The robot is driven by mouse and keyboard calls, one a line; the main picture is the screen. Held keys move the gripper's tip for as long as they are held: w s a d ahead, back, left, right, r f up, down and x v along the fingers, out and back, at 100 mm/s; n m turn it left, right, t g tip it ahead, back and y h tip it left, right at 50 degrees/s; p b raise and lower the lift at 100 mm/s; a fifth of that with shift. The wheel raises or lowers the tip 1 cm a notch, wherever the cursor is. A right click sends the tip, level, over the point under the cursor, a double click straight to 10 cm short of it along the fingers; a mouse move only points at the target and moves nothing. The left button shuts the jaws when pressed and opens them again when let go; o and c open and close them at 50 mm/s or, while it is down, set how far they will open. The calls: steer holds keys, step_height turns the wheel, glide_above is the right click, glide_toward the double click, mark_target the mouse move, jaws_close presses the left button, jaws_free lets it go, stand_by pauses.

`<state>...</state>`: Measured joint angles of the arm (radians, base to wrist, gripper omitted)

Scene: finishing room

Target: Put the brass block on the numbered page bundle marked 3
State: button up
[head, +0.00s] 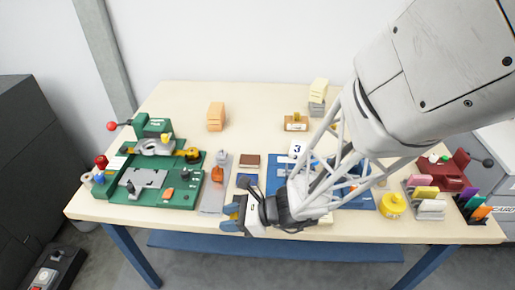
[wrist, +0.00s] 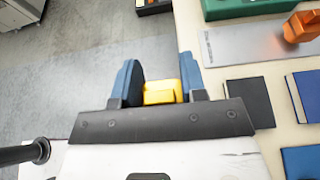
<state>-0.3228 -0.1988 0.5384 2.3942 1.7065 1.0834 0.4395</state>
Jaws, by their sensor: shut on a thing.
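My gripper (head: 232,214) is at the table's front edge, left of the middle, in the head view. In the wrist view, its blue fingers (wrist: 160,82) are shut on the yellow brass block (wrist: 160,92). Grey floor shows beyond the block there. In the head view I cannot make out the block at the fingers. A white page bundle marked 3 (head: 297,149) lies behind my gripper and to its right, on the far side of the blue mat (head: 347,203). My arm covers part of the mat and whatever lies under it.
A green tray (head: 182,197) with tools stands left. An orange tool (head: 217,174) sits on a grey mat (head: 213,198); it also shows in the wrist view (wrist: 300,27). A yellow tape roll (head: 392,205) and a red device (head: 447,170) are right.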

steer(key=w+d+r+m+t, duration=0.1)
steer(key=w+d+r, duration=0.15)
steer(key=w, duration=0.75)
steer(key=w+d+r+m+t, duration=0.1)
steer(key=w+d+t, duration=0.15)
steer(key=w, duration=0.75)
step_height(320, 180, up, 4)
steer(key=r+m+t+h, duration=0.1)
steer(key=m+t, duration=0.1)
steer(key=m, duration=0.1)
glide_above(294, 146)
steer(key=shift+f+n, duration=0.25)
steer(key=shift+n, duration=0.05)
steer(key=shift+f, duration=3.15)
steer(key=shift+f, duration=1.85)
steer(key=shift+f, duration=0.2)
